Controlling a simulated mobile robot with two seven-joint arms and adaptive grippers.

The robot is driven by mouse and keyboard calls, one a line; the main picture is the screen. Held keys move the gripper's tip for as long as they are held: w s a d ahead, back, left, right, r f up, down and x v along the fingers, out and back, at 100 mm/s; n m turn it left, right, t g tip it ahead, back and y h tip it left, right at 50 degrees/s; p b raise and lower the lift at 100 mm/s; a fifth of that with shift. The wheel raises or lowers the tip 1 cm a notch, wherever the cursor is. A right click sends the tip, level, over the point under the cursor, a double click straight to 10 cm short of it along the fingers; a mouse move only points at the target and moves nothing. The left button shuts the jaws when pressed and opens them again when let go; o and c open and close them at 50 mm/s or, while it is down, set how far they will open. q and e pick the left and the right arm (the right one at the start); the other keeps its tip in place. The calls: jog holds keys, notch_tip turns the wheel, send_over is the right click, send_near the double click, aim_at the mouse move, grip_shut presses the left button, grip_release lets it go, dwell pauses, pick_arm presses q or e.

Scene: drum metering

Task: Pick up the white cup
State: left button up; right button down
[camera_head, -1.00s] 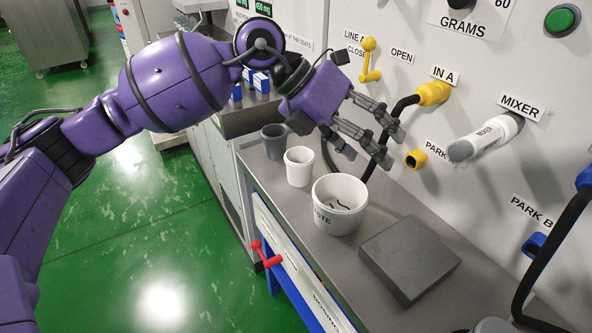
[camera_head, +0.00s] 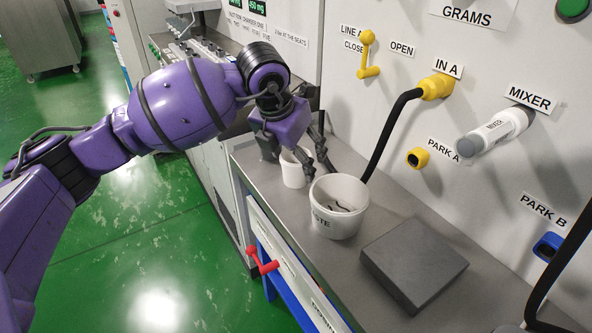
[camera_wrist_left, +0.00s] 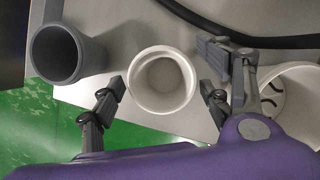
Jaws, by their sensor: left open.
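The white cup (camera_head: 292,170) stands upright on the grey counter, partly hidden by my left gripper in the head view. In the left wrist view the white cup (camera_wrist_left: 162,82) shows its open, empty-looking mouth between my fingers. My left gripper (camera_head: 305,160) points down over the cup and is open. In the left wrist view the fingers of my left gripper (camera_wrist_left: 165,98) sit on either side of the cup, with the left finger close to its rim. I cannot tell whether either finger touches it. My right gripper is not in view.
A larger white waste bucket (camera_head: 338,222) stands just right of the cup, close to my right-hand finger. A grey cup (camera_wrist_left: 68,54) stands to the left. A black hose (camera_head: 385,140) hangs from the yellow inlet. A dark grey block (camera_head: 412,262) lies nearer on the counter (camera_head: 290,215).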

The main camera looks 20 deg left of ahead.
pick_arm(q)
jog(key=shift+w+f, duration=0.15)
jog(key=shift+f, duration=0.3)
jog(key=c, duration=1.3)
jog(key=shift+o, duration=0.2)
jog(key=shift+r, duration=0.15)
